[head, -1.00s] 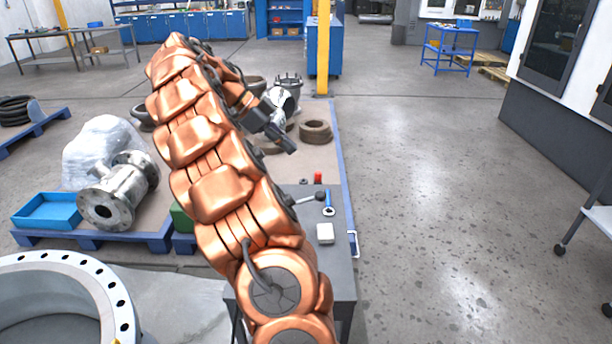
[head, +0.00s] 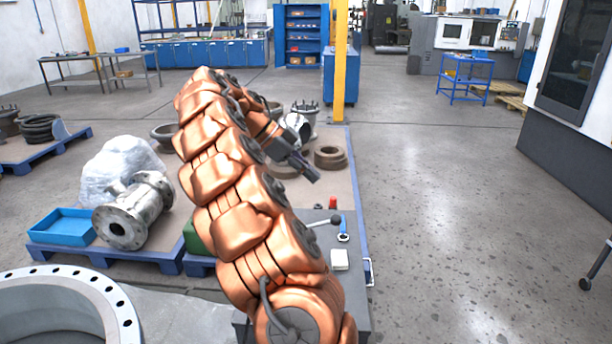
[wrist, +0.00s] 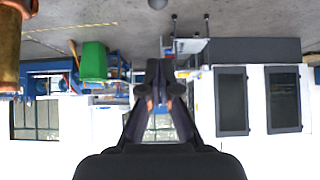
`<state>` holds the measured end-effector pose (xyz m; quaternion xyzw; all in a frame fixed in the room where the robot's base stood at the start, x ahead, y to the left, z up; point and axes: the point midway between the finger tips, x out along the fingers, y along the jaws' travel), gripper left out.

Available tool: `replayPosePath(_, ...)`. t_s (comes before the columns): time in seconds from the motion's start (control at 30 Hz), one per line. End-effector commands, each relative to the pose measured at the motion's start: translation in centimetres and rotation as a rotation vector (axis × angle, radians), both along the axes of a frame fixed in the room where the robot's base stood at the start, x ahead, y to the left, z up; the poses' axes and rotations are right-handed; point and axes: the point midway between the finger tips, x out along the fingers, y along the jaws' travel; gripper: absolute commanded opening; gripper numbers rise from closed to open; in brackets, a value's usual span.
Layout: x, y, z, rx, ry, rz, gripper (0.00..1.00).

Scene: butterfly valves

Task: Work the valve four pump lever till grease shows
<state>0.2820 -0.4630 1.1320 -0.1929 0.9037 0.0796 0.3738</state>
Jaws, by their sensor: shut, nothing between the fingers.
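My gripper (head: 309,173) hangs at the end of my copper-coloured arm, above the far side of a grey bench. In the wrist view its dark fingers (wrist: 160,66) meet at the tips, with nothing between them. On the bench is a small lever (head: 321,223) with a dark round knob, below my gripper in the picture and apart from it. A blue ring-shaped part (head: 343,237) and a small red part (head: 333,203) are close by. I cannot tell which valve is number four, and no grease can be made out. My arm hides part of the bench.
The grey bench (head: 355,300) also bears a white box (head: 340,260). A metal valve body (head: 133,210) and a blue tray (head: 63,228) sit on a pallet at left. A large flanged ring (head: 70,272) is at lower left. The floor at right is clear.

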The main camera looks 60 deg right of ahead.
Motion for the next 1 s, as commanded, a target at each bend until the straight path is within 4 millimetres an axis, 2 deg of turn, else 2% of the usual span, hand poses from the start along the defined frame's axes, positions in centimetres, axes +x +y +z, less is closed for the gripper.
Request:
replayPosePath(0.7, -4.9, -2.1, -5.0, -0.001, 0.001, -0.002, 0.00)
replayPosePath(1.0, -4.7, -2.0, -8.4, 0.002, 0.001, -0.001, 0.00)
